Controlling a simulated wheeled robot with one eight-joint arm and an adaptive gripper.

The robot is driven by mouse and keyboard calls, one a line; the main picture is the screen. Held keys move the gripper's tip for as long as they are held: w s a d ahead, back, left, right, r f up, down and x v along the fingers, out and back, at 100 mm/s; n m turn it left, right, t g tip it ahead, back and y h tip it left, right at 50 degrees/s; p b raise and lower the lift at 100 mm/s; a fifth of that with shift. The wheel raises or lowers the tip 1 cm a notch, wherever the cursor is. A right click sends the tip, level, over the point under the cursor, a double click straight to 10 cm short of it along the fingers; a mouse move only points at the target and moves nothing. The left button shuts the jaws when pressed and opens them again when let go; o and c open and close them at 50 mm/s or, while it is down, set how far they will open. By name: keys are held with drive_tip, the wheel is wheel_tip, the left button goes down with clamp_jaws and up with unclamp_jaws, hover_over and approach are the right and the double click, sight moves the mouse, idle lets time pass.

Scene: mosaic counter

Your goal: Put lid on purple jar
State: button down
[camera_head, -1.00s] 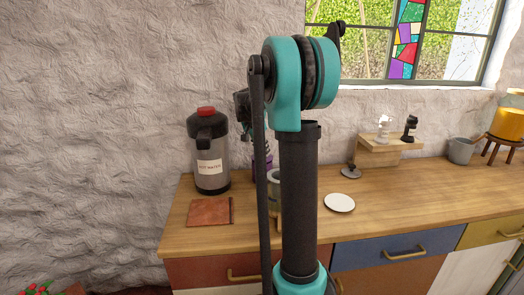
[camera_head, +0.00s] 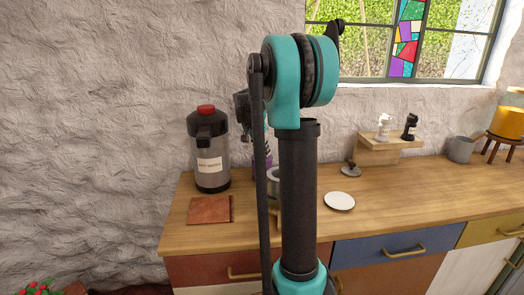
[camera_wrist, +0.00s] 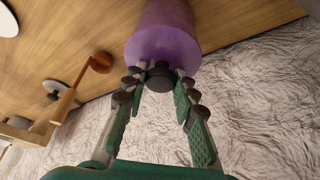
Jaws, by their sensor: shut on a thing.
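In the wrist view my gripper (camera_wrist: 160,80) is shut on the dark knob (camera_wrist: 160,77) of a purple lid (camera_wrist: 150,50). The purple jar (camera_wrist: 166,16) shows directly beyond the lid, in line with it. I cannot tell whether the lid is fully seated on the jar or slightly apart from it. In the head view my arm hides most of the jar, the lid and the fingertips; only a narrow strip of purple shows beside the arm.
A hot water dispenser (camera_head: 208,150) and a brown board (camera_head: 210,210) are at the left of the wooden counter. A grey-rimmed pot (camera_head: 273,174) is partly behind my arm. A white disc (camera_head: 339,201), a small wooden stand (camera_head: 390,150) and a grey cup (camera_head: 460,150) are to the right.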

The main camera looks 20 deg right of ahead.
drive_tip(key=c, duration=0.6)
unclamp_jaws()
drive_tip(key=shift+c, duration=0.2)
drive_tip(key=shift+r, duration=3.5)
